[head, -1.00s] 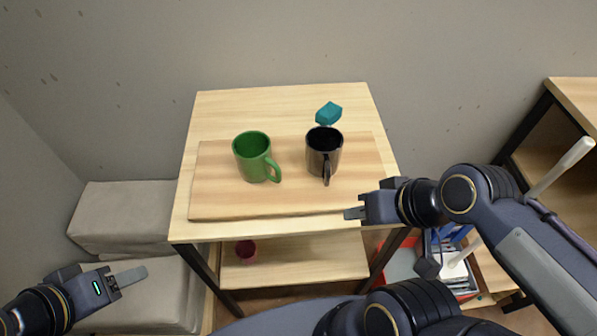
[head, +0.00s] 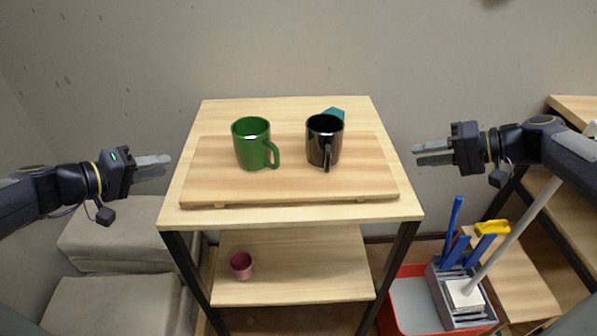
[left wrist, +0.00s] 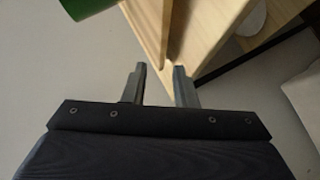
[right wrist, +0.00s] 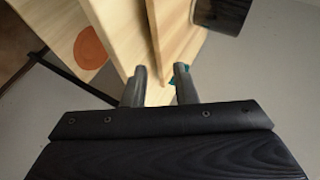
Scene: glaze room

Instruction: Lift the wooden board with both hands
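The wooden board (head: 222,185) lies flat, raised on small feet, on the top of a wooden table (head: 250,108). A green mug (head: 252,145) and a black mug (head: 322,140) stand upright on it. My left gripper (head: 168,161) is left of the board, clear of its edge. In the left wrist view its fingers (left wrist: 160,74) are apart and empty, with the board's edge (left wrist: 150,22) ahead. My right gripper (head: 415,154) is right of the board, also clear of it. In the right wrist view its fingers (right wrist: 161,76) are apart and empty, facing the board's edge (right wrist: 170,30).
A teal object (head: 334,113) stands behind the black mug, partly hidden. A pink cup (head: 241,265) sits on the lower shelf (head: 300,280). A red tray (head: 408,305) and a grey rack (head: 462,300) with blue tools are at lower right. Grey cushions (head: 115,235) are left.

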